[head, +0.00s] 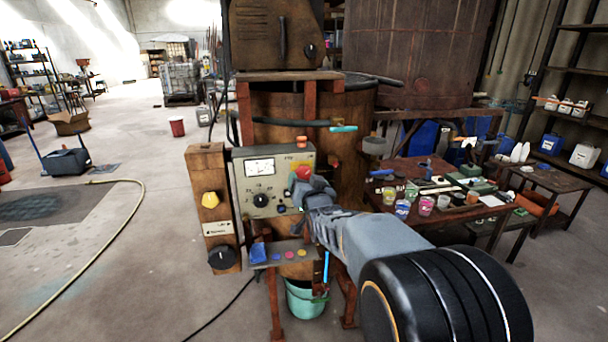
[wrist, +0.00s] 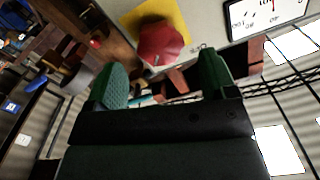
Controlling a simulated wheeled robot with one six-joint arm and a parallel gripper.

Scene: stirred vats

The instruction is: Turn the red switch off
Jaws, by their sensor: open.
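The red switch (head: 302,173) is a red knob on the front of a grey control panel (head: 243,205), near its right edge. In the wrist view the red switch (wrist: 160,42) sits on a yellow plate (wrist: 143,16), above the gap between my fingers. My gripper (head: 312,190) is right at the panel, just below and in front of the switch, and hides part of the panel's lower right. In the wrist view my gripper (wrist: 163,68) has its two green fingers spread wide with nothing between them. I cannot tell whether a finger touches the switch.
The panel also has a meter (head: 260,168) and a black dial (head: 262,201). A brown post with a yellow knob (head: 211,200) stands left of it. A rusty vat (head: 345,120) is behind. A table with cups (head: 426,205) is at right.

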